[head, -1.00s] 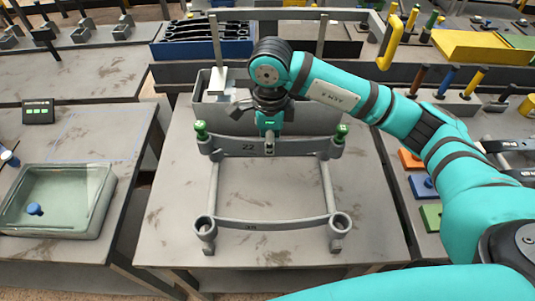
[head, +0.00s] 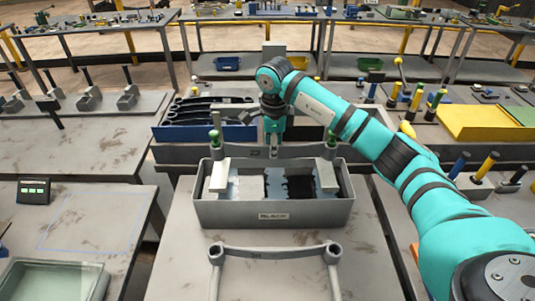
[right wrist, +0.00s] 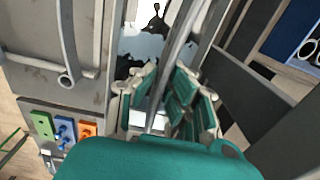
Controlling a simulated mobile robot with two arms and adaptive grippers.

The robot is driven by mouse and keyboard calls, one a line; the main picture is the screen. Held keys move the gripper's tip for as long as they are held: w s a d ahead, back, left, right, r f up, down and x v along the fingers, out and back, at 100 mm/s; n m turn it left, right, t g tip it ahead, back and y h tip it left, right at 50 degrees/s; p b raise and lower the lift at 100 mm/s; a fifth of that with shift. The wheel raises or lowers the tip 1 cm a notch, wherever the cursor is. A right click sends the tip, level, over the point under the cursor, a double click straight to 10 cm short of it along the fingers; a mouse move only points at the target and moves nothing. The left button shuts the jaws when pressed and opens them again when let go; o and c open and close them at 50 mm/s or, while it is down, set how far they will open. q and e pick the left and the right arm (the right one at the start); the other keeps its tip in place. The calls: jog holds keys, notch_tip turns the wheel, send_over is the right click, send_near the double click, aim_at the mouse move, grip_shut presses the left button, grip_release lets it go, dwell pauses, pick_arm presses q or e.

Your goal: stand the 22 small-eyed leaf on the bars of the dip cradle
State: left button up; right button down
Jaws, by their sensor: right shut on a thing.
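My right gripper (head: 274,138) is shut on the grey 22 leaf (head: 290,152), near the leaf's middle. In the right wrist view the fingers (right wrist: 168,100) close around the leaf (right wrist: 180,35), seen nearly edge-on. Two pale blocks (head: 218,176) at the tank's sides seem to belong to the dip cradle; its bars are hard to make out. I cannot tell whether the leaf touches it. My left gripper is out of view.
A blue bin (head: 232,133) of dark leaves lies behind on the left. A glass-sided tray (head: 50,280) and a small green display (head: 33,190) are on the left table. Coloured handles stand on the right.

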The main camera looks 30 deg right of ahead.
jog(key=shift+s+a+r, duration=0.1)
jog(key=shift+r, duration=0.15)
jog(key=shift+f, duration=0.1)
jog(key=shift+f+b, duration=1.95)
jog(key=shift+f, duration=0.5)
jog(key=shift+f+b, duration=0.35)
jog(key=shift+f, duration=0.05)
jog(key=c, duration=1.3)
grip_release()
jog(key=shift+s, duration=0.1)
jog(key=shift+c, duration=0.2)
jog(key=shift+o, duration=1.1)
jog(key=shift+f, duration=0.25)
jog(key=shift+o, duration=1.3)
jog(key=shift+r, duration=0.1)
